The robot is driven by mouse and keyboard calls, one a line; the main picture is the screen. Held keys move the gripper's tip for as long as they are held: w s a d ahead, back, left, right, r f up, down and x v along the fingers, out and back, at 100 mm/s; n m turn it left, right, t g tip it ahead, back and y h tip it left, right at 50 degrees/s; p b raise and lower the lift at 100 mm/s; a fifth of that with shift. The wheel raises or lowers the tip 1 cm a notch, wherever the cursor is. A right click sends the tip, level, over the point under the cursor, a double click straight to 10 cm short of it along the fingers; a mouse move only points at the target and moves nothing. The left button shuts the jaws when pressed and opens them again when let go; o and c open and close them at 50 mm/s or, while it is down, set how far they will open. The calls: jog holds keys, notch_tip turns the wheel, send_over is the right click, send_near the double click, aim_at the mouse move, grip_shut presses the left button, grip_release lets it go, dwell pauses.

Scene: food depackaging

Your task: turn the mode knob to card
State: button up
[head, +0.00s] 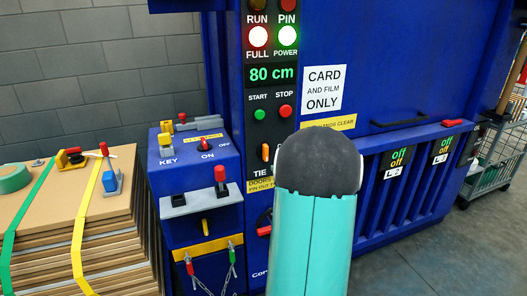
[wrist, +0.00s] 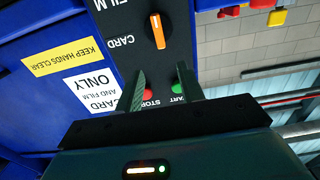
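The mode knob (wrist: 158,30) is an orange bar on the black panel, between the fingers' line and the top edge of the wrist view. It stands nearly upright in that picture, with the labels CARD (wrist: 118,41) and FILM (wrist: 110,4) to its left. I cannot tell which label it is set to. In the head view the orange knob (head: 265,152) shows beside my arm, which hides the labels. My gripper (wrist: 160,76) is open and empty, its two fingers apart and pointing toward the panel, short of the knob. The head view hides the gripper behind my arm.
Green START (head: 260,114) and red STOP (head: 285,111) buttons sit above the knob; in the wrist view they show between the fingers. A side box with a red key switch (head: 206,145) stands left. A cardboard stack (head: 120,250) is at far left. A cart (head: 490,180) stands right.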

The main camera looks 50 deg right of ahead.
aim_at(267, 150)
jog(key=x, duration=1.3)
jog(key=shift+w+d, duration=0.2)
jog(key=shift+w, duration=0.1)
grip_shut()
